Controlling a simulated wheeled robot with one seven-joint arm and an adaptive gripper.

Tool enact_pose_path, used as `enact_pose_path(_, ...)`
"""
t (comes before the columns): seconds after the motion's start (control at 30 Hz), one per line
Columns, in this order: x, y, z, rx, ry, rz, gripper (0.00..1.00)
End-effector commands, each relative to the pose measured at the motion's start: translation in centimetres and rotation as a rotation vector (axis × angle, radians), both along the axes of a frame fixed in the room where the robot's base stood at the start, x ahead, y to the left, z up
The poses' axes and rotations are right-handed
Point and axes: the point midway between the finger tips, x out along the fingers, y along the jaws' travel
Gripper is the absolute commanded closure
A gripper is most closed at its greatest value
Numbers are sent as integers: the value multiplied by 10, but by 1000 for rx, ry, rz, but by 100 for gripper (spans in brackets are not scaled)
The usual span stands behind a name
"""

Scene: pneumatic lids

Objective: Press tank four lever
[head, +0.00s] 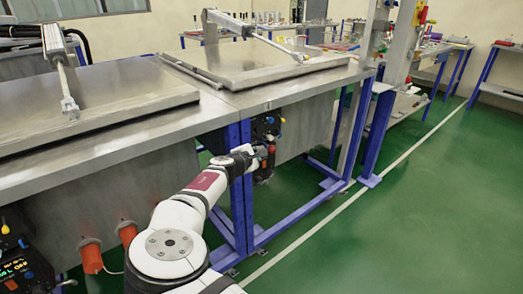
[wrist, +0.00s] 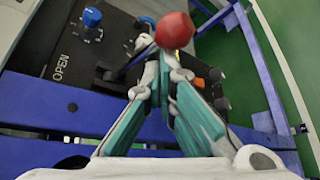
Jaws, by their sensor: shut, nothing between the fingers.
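A lever with a round red knob (wrist: 174,30) stands in the wrist view just beyond my fingertips; whether they touch it I cannot tell. My gripper (wrist: 165,58) has its teal fingers together at the tips, with nothing between them. The lever belongs to a dark control panel (wrist: 75,58) marked OPEN, with a blue knob (wrist: 92,17) at its upper left. In the head view my gripper (head: 264,153) is at the panel (head: 266,126) on the front of the right tank (head: 305,120). The lever is hard to make out there.
Blue frame legs (head: 238,190) stand beside my arm, and a blue beam (wrist: 60,108) crosses below the panel in the wrist view. A left tank lid (head: 90,100) and right lid (head: 260,65) lie flat. Green floor (head: 420,210) is clear at right.

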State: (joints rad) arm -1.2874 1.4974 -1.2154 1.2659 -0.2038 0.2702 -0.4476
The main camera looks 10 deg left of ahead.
Motion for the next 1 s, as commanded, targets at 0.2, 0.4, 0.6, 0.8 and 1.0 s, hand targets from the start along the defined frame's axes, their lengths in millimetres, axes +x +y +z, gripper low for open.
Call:
enact_pose_path(0.2,-1,-2,22,-155,128,0,100)
enact_pose_path(0.4,0,-2,33,-293,235,0,100)
enact_pose_path(0.6,0,-1,38,-387,302,0,100)
enact_pose_path(0.8,-1,-1,39,-385,300,0,100)
enact_pose_path(1.0,-1,-1,44,-383,300,0,100)
